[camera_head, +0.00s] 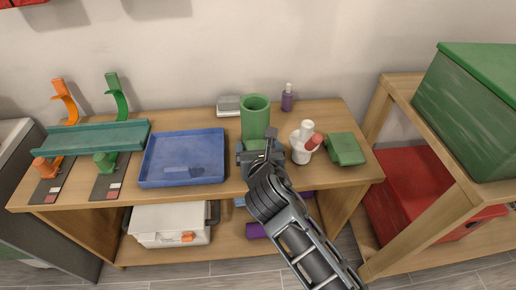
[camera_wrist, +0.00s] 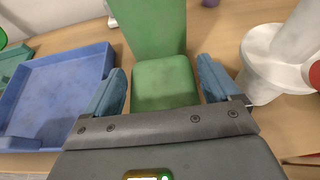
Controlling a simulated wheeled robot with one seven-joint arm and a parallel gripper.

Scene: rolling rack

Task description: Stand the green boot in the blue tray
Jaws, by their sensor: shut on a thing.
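The green boot (camera_head: 256,120) stands upright on the wooden rack's top, its round opening facing up. In the wrist view its toe (camera_wrist: 165,82) lies between my two blue fingers and its shaft rises behind. My gripper (camera_head: 258,153) is shut on the boot's toe from the front; it also shows in the wrist view (camera_wrist: 165,90). I cannot tell whether the boot's sole touches the surface.
A white cup (camera_head: 302,152) holding a white and a red item stands close right of my gripper. A green box (camera_head: 345,149) is further right. A purple bottle (camera_head: 287,101) and a grey-white block (camera_head: 229,106) stand behind. A teal board (camera_head: 92,137) is left of the tray.

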